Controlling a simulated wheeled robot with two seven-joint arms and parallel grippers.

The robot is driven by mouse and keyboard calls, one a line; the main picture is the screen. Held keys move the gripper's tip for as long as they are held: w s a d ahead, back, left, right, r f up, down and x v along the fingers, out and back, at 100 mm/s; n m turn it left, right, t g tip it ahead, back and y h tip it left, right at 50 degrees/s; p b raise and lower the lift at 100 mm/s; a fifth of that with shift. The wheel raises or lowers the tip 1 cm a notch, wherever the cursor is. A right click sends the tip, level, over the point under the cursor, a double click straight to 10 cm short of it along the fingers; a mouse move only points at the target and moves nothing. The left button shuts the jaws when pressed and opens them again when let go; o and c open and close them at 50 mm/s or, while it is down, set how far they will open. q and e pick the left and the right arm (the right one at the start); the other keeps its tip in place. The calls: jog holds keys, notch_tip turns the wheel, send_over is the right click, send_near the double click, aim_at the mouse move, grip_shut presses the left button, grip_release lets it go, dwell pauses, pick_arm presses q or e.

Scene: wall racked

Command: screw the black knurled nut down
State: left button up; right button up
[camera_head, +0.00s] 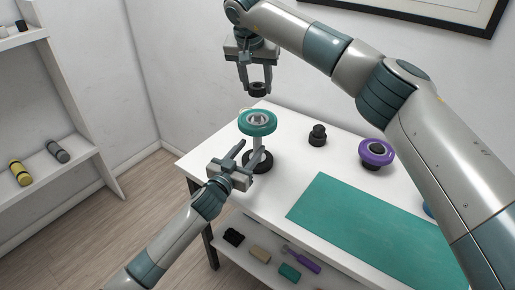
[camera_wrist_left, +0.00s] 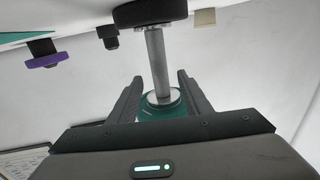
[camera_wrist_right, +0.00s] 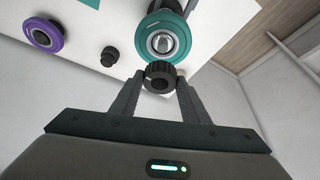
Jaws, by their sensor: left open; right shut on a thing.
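The black knurled nut (camera_head: 257,90) is held between the fingertips of my right gripper (camera_head: 257,84), above the stand. The nut also shows in the right wrist view (camera_wrist_right: 160,76). Below it is a teal disc (camera_head: 258,122) with a metal centre, on a grey post (camera_wrist_left: 157,62) rising from a round black base (camera_head: 262,162). A gap shows between nut and disc in the head view. My left gripper (camera_head: 247,152) is open, its fingers on either side of the post in the left wrist view, just below the disc; I see no contact.
A small black knob (camera_head: 317,136) and a purple ring-shaped piece (camera_head: 376,153) stand right of the stand. A teal mat (camera_head: 370,225) covers the table's front right. Several items lie on the shelf (camera_head: 262,268) below. A wall rack (camera_head: 62,170) stands at left.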

aim_at(255, 142)
pick_arm(q)
jog(key=shift+x, duration=3)
grip_shut()
